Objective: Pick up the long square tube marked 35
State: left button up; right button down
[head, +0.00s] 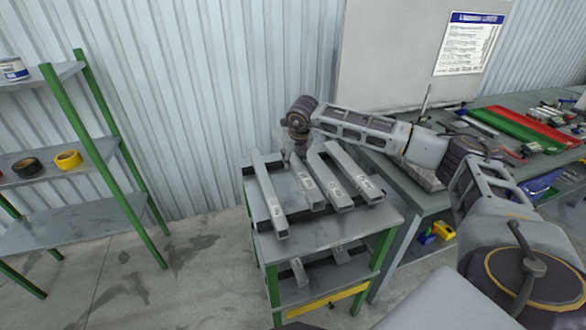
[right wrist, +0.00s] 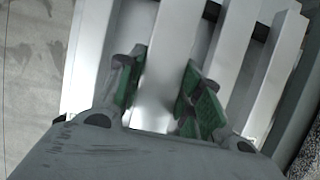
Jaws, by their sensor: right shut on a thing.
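Several grey square tubes with white labels lie side by side on dark bars on the runout table (head: 325,228). The label writing is too small to read, so I cannot tell which is marked 35. My right gripper (head: 296,153) is at the far end of the second tube from the left (head: 314,194). In the right wrist view, my right gripper (right wrist: 160,95) has its green pads on either side of this tube (right wrist: 168,55), shut on it. I cannot tell whether it is lifted. My left gripper is out of view.
The leftmost tube (head: 269,200) and two tubes on the right (head: 338,190) (head: 357,176) lie close beside the held one. Short pieces (head: 299,271) lie on the lower shelf. A green-framed shelf (head: 65,232) stands left. A workbench (head: 408,205) with tools stands right.

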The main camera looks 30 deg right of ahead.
jog(key=shift+r, duration=0.95)
